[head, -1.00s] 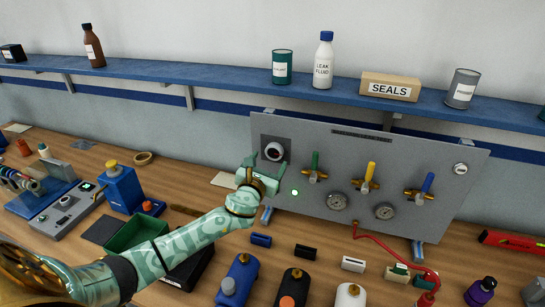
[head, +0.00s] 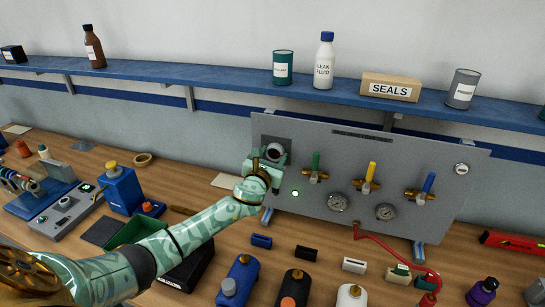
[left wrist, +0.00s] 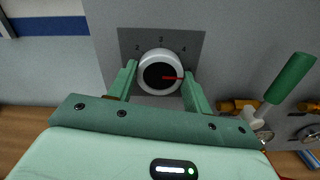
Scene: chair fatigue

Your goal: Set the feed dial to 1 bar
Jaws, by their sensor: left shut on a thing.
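The feed dial (head: 276,150) is a round white-rimmed knob with a dark face on a dark grey plate, at the upper left of the grey panel (head: 400,150). In the left wrist view the dial (left wrist: 160,72) shows a red pointer aimed right; marks 2, 3 and 4 are readable above it, and the lower part of the scale is hidden. My left gripper (head: 268,162) is at the dial, with its green fingers (left wrist: 161,84) on either side of the knob, shut on it. My right gripper is not in view.
A green-handled valve (head: 315,168) is right of the dial, with yellow and blue ones beyond. A lit green lamp (head: 295,194) and two gauges (head: 338,202) sit lower on the panel.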

